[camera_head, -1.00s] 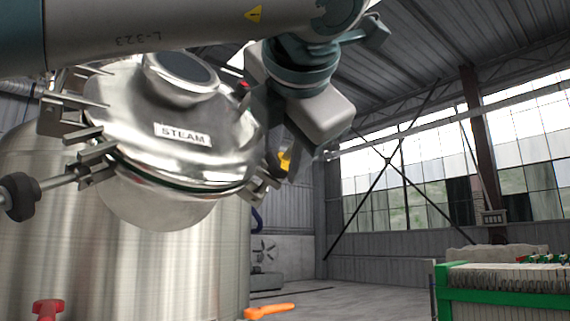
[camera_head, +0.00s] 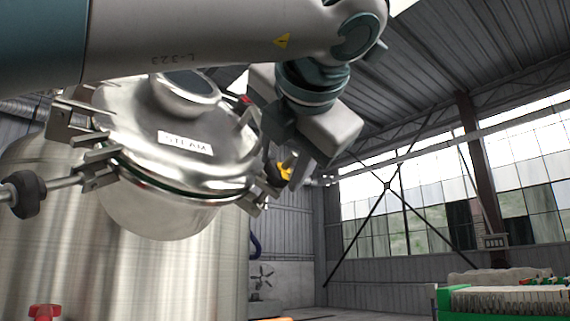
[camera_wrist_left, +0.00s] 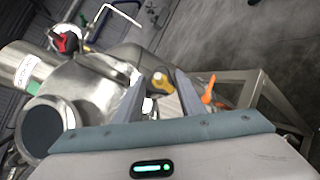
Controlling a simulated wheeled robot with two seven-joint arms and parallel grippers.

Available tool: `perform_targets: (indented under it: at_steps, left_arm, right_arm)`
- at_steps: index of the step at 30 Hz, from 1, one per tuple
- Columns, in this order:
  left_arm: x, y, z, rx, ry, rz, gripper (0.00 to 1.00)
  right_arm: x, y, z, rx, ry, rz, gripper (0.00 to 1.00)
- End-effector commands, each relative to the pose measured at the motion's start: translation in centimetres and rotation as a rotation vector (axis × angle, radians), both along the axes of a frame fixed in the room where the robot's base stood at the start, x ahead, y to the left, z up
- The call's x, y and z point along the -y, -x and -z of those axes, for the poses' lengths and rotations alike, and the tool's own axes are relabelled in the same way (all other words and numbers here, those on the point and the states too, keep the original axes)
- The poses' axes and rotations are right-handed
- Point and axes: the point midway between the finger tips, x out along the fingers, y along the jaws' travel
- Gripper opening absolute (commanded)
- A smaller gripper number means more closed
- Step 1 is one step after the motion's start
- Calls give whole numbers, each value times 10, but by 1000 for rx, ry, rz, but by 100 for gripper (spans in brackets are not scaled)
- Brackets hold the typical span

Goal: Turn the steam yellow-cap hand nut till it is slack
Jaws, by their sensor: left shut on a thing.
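The steel lid marked STEAM (camera_head: 155,170) closes the neck of the big tank. The yellow-cap hand nut (camera_head: 287,170) is at the lid's right edge, small and partly hidden by my fingers. My left gripper (camera_head: 287,173) reaches down to it from the upper right and is shut on it. In the left wrist view, the yellow cap (camera_wrist_left: 163,80) shows between the tips of my left gripper (camera_wrist_left: 158,88). The thread and the nut's seat are too small to judge. My right gripper is in neither current view.
Bracket clamps (camera_head: 85,150) stand out along the lid's left edge. A red handle (camera_head: 45,311) is at the lower left. In the left wrist view, an orange handle (camera_wrist_left: 208,90) is close right of the fingers, and a red knob (camera_wrist_left: 66,42) is at the upper left.

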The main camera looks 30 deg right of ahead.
Motion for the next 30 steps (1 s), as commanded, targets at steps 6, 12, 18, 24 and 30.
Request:
perform_targets:
  at_steps: [6,12,18,24,30]
  left_arm:
    - [1,0,3,-5,-4,1,14]
    - [0,0,2,-3,-3,0,55]
    - [0,1,1,-2,-2,1,55]
    - [-4,8,-2,0,-1,2,55]
    - [-14,30,-6,2,-2,1,55]
  right_arm:
    - [0,0,0,0,-1,1,31]
    - [0,0,0,-1,0,1,31]
    - [0,0,0,-1,0,1,31]
    - [0,0,0,-1,0,1,31]
    - [0,0,0,2,-1,2,31]
